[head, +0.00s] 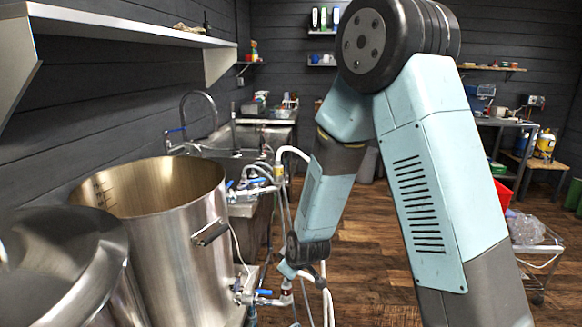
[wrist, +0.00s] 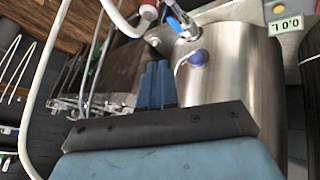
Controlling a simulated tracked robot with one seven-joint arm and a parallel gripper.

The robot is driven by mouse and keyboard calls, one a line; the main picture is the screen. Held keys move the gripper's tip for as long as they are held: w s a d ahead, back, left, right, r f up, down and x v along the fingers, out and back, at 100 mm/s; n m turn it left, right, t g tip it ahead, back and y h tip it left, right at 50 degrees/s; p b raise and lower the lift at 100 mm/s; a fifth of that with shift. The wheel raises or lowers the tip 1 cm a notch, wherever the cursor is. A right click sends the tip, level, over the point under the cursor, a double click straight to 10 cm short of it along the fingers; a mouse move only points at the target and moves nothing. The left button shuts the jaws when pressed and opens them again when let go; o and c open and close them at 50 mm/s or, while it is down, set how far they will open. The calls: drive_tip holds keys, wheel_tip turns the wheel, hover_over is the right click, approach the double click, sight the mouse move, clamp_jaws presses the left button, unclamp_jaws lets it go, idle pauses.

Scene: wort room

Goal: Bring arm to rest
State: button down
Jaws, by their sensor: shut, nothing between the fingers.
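My arm shows in the head view, raised on the right and bent at a high elbow, with its forearm reaching down to the middle beside the hoses. My gripper (wrist: 156,84) shows in the wrist view with its two blue fingers together and nothing between them. In the head view the fingers cannot be made out. A steel kettle (head: 170,245) stands left of the forearm, open at the top. In the wrist view a steel vessel (wrist: 235,80) with a valve fills the space just beyond and to the right of the fingers.
White hoses (head: 290,155) and a blue-handled valve (head: 262,293) are close to my forearm. A second steel vessel (head: 60,270) stands at front left. A sink (head: 225,140) lies behind. A wheeled cart (head: 545,250) is at right. Wooden floor (head: 370,250) shows clear in the middle.

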drive_tip(key=s+d+r+m+h, duration=0.1)
drive_tip(key=s+d+r+m, duration=0.2)
drive_tip(key=d+r, duration=0.6)
drive_tip(key=s+d+r+m, duration=0.3)
drive_tip(key=s+d+r, duration=0.15)
drive_tip(key=r, duration=0.85)
drive_tip(key=s+d+r+m, duration=0.2)
drive_tip(key=s+d+r, duration=0.1)
drive_tip(key=s, duration=0.2)
drive_tip(key=s+d+r+m+h, duration=0.1)
drive_tip(key=s+d+r, duration=0.2)
drive_tip(key=s, duration=0.3)
drive_tip(key=s+d+r+m+h, duration=0.1)
drive_tip(key=s+d+r+m, duration=0.1)
drive_tip(key=s, duration=0.4)
drive_tip(key=d+r, duration=0.1)
drive_tip(key=d, duration=0.1)
drive_tip(key=shift+d+r+m+g, duration=0.3)
drive_tip(key=shift+d+g, duration=0.1)
